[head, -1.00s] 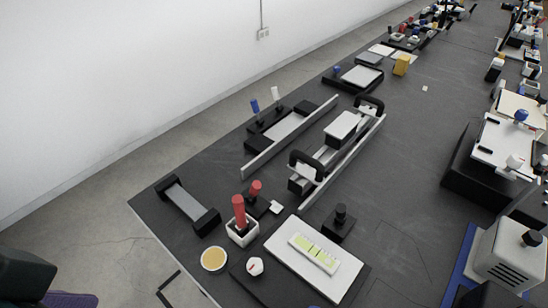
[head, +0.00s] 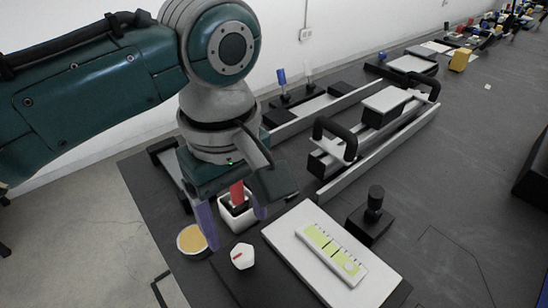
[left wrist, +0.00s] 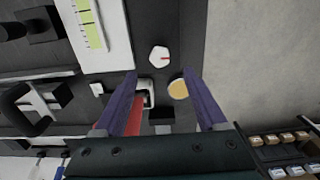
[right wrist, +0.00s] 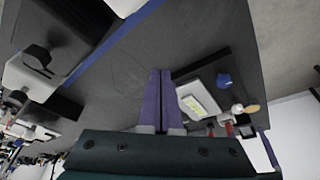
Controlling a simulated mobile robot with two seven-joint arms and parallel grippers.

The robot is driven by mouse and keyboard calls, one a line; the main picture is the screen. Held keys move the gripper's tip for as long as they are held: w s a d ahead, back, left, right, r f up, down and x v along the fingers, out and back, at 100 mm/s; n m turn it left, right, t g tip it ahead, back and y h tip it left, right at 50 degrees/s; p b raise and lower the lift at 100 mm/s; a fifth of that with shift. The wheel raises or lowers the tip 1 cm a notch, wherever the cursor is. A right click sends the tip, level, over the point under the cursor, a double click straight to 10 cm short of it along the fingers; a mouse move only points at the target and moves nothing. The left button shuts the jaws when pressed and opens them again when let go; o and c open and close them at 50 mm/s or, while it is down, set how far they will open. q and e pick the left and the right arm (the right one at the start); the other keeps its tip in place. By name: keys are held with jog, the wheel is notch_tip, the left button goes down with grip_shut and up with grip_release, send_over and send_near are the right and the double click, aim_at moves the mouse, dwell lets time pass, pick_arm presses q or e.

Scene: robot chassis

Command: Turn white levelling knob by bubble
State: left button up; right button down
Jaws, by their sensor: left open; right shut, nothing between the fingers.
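The white levelling knob (head: 243,256) with a red mark sits on a dark base at the corner of the white plate (head: 288,236). It also shows in the left wrist view (left wrist: 159,56), ahead of the fingers. The bubble level (head: 331,250), a white bar with a yellow-green strip, lies on the plate, right of the knob. My left gripper (head: 233,230) is open, its purple fingers above and behind the knob, apart from it. In the left wrist view its fingers (left wrist: 164,80) are spread with nothing held. My right gripper (right wrist: 162,72) is shut and empty, far from the knob.
A white cup with a red handle (head: 236,212) stands under the left gripper, close to its fingers. A round tan disc (head: 192,240) lies left of the knob. A black knob on a block (head: 372,216) stands right of the plate. Rails with black handles (head: 370,140) lie behind.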

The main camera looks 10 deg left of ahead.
aim_at(242, 253)
pick_arm(q)
notch_tip(242, 253, down, 7)
jog(key=shift+f+b, duration=0.2)
jog(key=shift+b, duration=0.85)
grip_shut()
